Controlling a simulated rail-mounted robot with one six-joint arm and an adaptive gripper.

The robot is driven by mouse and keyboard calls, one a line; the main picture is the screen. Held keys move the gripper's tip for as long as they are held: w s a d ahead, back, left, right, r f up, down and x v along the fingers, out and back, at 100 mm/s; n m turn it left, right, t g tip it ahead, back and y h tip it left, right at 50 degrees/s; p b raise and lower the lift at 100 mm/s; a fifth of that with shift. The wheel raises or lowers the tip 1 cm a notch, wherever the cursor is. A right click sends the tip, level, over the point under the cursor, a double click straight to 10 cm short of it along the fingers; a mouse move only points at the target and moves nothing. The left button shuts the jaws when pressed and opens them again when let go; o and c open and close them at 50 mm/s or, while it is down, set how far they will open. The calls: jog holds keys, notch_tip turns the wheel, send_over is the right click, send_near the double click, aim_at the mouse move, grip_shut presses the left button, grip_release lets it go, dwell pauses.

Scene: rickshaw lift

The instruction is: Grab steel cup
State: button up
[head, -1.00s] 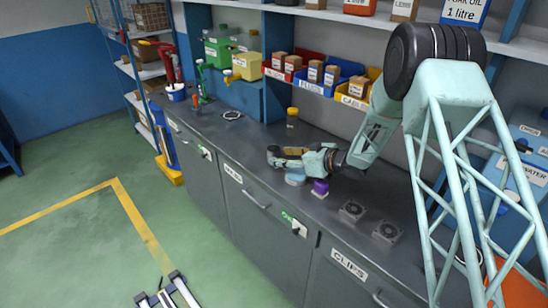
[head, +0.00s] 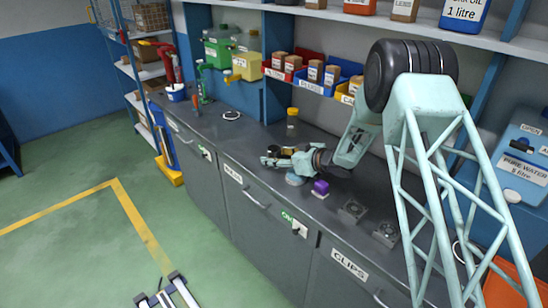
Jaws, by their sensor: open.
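My gripper (head: 272,157) is above the grey counter (head: 222,138), reaching left from my arm, with its fingers apart. A small tan and dark patch shows by the fingers; I cannot tell what it is. I cannot make out a steel cup for certain; the gripper and arm may hide it. A light blue round thing (head: 295,180) lies on the counter just below the gripper in the picture.
A purple block (head: 321,187) and two square fan-like parts (head: 352,211) (head: 388,233) lie to the right. A yellow-capped jar (head: 292,117) stands behind the gripper. A white ring (head: 231,115) lies farther left, with bare counter between.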

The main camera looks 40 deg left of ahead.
aim_at(269, 149)
jog(key=shift+c, duration=0.7)
jog(key=c, duration=0.9)
jog(key=shift+o, duration=0.2)
jog(key=shift+r, duration=0.45)
jog(key=shift+r, duration=1.3)
jog(key=shift+s+d+r+p, duration=0.1)
jog(key=shift+d+p, duration=0.05)
jog(key=shift+p, duration=0.15)
jog(key=shift+s+d+r, duration=0.2)
jog(key=shift+s+d, duration=1.3)
jog(key=shift+d, duration=0.55)
jog(key=shift+s+d+r, duration=0.25)
jog(key=shift+s+d, duration=1.25)
jog(key=shift+d, duration=0.5)
jog(key=shift+s+d+r, duration=0.2)
jog(key=shift+s+d, duration=1.3)
jog(key=shift+d, duration=0.55)
jog(key=shift+s+d, duration=0.15)
jog(key=shift+d, duration=0.05)
